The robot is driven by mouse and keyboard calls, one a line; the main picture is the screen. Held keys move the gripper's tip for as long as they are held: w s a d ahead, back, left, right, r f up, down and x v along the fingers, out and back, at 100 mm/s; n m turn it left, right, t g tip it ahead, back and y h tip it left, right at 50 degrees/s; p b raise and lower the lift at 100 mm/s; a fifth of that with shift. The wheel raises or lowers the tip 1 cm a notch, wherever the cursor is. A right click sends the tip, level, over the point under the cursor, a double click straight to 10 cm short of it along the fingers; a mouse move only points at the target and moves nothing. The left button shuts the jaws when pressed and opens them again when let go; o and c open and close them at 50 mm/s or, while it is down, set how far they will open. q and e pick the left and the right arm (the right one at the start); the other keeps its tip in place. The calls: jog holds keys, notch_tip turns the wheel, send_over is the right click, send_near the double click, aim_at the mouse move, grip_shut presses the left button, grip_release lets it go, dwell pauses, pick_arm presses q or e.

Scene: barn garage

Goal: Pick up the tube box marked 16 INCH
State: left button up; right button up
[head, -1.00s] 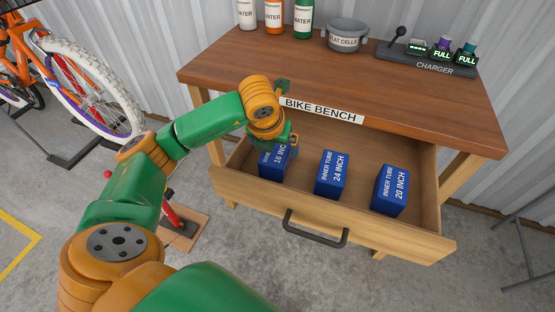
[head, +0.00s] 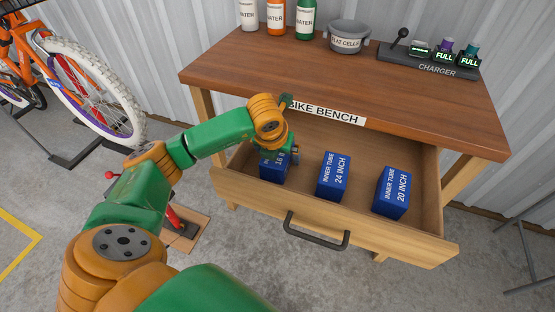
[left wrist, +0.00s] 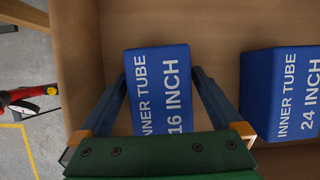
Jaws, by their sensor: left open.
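The blue tube box marked 16 INCH (head: 272,168) stands at the left end of the open drawer, partly hidden by my gripper in the head view. In the left wrist view the 16 INCH box (left wrist: 160,88) lies between the two fingers of my left gripper (left wrist: 158,75). The gripper is open, one finger on each side of the box. Whether either finger touches the box I cannot tell. In the head view my left gripper (head: 280,153) is down inside the drawer at the box. My right gripper is not in view.
The drawer (head: 340,226) also holds the 24 INCH box (head: 333,177) and the 20 INCH box (head: 392,193), with gaps between them. The bench top (head: 300,75) overhangs behind, with bottles, a flat cells pot (head: 348,37) and a charger (head: 428,66) at its back.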

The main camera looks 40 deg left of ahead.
pick_arm(q)
jog(key=c, duration=1.4)
jog(key=shift+r+p, duration=0.3)
jog(key=shift+p, duration=0.1)
jog(key=shift+w+r, duration=0.1)
jog(key=shift+r, duration=0.25)
jog(key=v, duration=0.6)
jog(key=s+d+v, duration=0.1)
jog(key=v, duration=0.2)
jog(key=shift+s+d, duration=0.15)
jog(key=shift+s, duration=0.05)
jog(key=s+d+r, duration=0.1)
jog(key=s, duration=0.1)
jog(key=s+d+r, duration=0.1)
jog(key=s, duration=0.2)
jog(key=s+d+r+p, duration=0.1)
jog(key=s, duration=0.1)
jog(key=shift+s+d+r, duration=0.4)
jog(key=shift+s, duration=0.2)
